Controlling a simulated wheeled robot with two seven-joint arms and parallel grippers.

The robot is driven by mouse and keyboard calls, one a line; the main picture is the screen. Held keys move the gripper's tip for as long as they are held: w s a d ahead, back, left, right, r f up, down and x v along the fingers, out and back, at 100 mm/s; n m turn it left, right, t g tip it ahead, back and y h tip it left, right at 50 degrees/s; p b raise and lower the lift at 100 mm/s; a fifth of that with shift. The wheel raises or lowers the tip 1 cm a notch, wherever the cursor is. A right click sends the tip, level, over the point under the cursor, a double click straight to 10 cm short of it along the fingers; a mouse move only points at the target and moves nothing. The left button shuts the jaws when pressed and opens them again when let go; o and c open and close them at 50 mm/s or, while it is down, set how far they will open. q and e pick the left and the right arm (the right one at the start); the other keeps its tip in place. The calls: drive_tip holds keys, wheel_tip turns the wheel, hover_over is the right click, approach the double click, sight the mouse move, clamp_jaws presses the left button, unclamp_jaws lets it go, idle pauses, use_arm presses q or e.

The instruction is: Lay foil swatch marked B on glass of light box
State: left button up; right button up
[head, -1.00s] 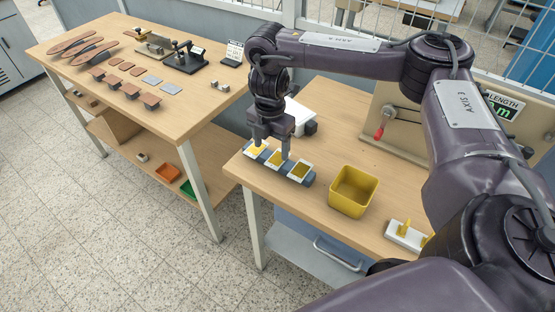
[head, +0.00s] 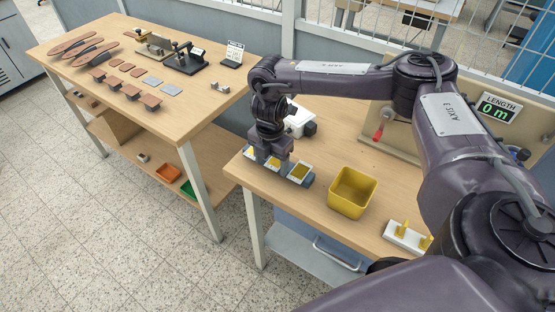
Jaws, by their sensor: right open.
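A dark rack (head: 308,182) with several yellow-gold foil swatches in pale frames stands near the left end of the right-hand bench. One swatch (head: 299,172) shows clearly at its right end, and another (head: 249,152) at its left end. Any letters on them are too small to read, so I cannot tell which is B. My right gripper (head: 268,160) points down, open, at the rack's middle and partly hides the swatch there. I cannot tell whether it touches it. A white box (head: 299,122) with a dark knob stands behind the gripper; I cannot tell whether it is the light box.
A yellow bin (head: 352,192) and a white block with yellow pegs (head: 408,237) stand right of the rack. A panel with a red lever and a length display (head: 496,108) stands behind. The left table (head: 150,100) holds leather pieces, tools and a sign.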

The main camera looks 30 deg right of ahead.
drive_tip(key=shift+f, duration=0.15)
drive_tip(key=shift+c, duration=0.3)
drive_tip(key=c, duration=1)
